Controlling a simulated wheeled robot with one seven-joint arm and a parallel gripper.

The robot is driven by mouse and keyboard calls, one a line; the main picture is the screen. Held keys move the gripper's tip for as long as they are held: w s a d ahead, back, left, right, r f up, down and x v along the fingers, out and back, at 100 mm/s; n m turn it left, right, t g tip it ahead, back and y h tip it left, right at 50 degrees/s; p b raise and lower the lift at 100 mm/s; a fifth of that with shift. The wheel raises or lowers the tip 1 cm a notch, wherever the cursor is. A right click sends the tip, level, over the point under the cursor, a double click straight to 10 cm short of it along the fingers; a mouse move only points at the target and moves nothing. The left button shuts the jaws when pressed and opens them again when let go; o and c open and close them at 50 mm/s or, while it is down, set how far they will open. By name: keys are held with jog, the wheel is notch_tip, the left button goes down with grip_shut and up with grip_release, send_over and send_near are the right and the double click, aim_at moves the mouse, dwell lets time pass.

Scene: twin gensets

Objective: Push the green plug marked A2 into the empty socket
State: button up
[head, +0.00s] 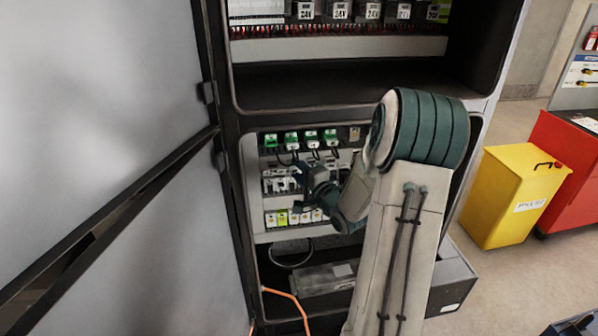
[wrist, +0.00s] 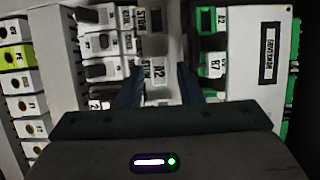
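A row of green plugs (head: 291,138) runs along the top of the lower cabinet bay in the head view. In the wrist view, green-and-black parts (wrist: 209,62) lie right of the fingers. One above them (wrist: 206,20) has a small label that may read A2, but I cannot be sure. My gripper (wrist: 158,85) has its two fingers apart, with grey terminal parts visible between them and no green plug there. In the head view my gripper (head: 300,180) is in front of the terminal rows below the green plugs. I cannot make out the empty socket.
A row of yellow and white blocks (head: 284,217) lies below my gripper. The open cabinet door (head: 110,110) stands close on the left. An orange cable (head: 292,296) hangs at the bottom. A yellow bin (head: 512,195) and red cabinet (head: 570,150) stand right.

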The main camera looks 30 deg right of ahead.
grip_shut()
jog(key=shift+s+a, duration=0.1)
jog(key=shift+s, duration=0.3)
jog(key=shift+s+a, duration=0.15)
jog(key=shift+s, duration=0.45)
jog(key=shift+s, duration=0.15)
jog(key=shift+s+a, duration=0.25)
jog(key=shift+s, duration=0.55)
jog(key=shift+s+a, duration=0.25)
jog(key=shift+s, duration=0.5)
jog(key=shift+s+a, duration=0.25)
jog(key=shift+s, duration=0.55)
